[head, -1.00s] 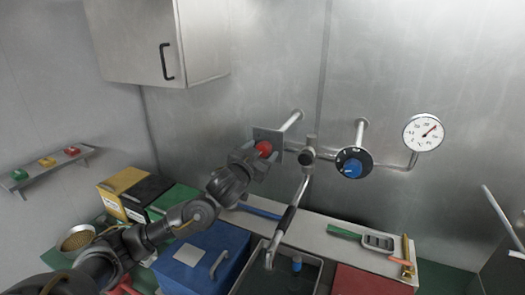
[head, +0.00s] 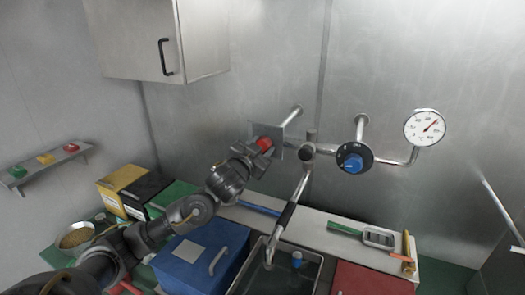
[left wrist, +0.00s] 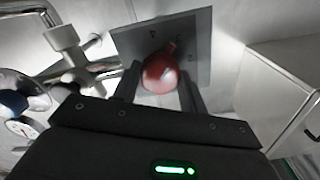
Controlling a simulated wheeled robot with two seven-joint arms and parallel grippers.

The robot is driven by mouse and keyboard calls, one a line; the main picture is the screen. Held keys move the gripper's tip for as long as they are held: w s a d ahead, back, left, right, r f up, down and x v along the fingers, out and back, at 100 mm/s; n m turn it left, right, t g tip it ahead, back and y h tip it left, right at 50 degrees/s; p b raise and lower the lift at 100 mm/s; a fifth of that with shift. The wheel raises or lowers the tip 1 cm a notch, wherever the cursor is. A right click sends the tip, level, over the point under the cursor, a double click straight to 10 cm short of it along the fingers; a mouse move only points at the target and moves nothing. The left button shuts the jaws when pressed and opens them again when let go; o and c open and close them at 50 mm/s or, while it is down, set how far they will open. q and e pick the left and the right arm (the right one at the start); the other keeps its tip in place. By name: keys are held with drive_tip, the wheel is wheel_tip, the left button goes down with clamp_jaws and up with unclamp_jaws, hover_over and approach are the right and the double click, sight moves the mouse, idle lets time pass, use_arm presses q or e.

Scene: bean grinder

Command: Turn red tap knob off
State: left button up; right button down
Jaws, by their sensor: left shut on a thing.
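The red tap knob (head: 264,144) sits on a square grey plate (head: 279,137) on a pipe against the metal wall. My left gripper (head: 262,151) reaches up to it and is shut on it. In the left wrist view the red knob (left wrist: 160,74) is between the two dark fingers (left wrist: 158,90), with the plate (left wrist: 195,45) behind it. A small pointer part sticks out at the knob's top edge there. My right gripper is not in view.
A blue knob on a black dial (head: 352,161) and a round gauge (head: 424,127) are to the right. A faucet (head: 289,210) hangs over a sink (head: 312,270). A blue box (head: 195,262) stands below my left arm. A cabinet (head: 150,45) hangs upper left.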

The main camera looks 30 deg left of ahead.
use_arm(q)
drive_tip(key=m+b, duration=0.7)
drive_tip(key=m, duration=0.7)
drive_tip(key=m+b, duration=0.7)
drive_tip(key=m, duration=0.6)
drive_tip(key=shift+f+m, duration=0.2)
drive_tip(key=shift+m, duration=0.2)
drive_tip(key=shift+b, duration=0.3)
drive_tip(key=o, duration=1)
drive_tip(key=shift+r, duration=0.1)
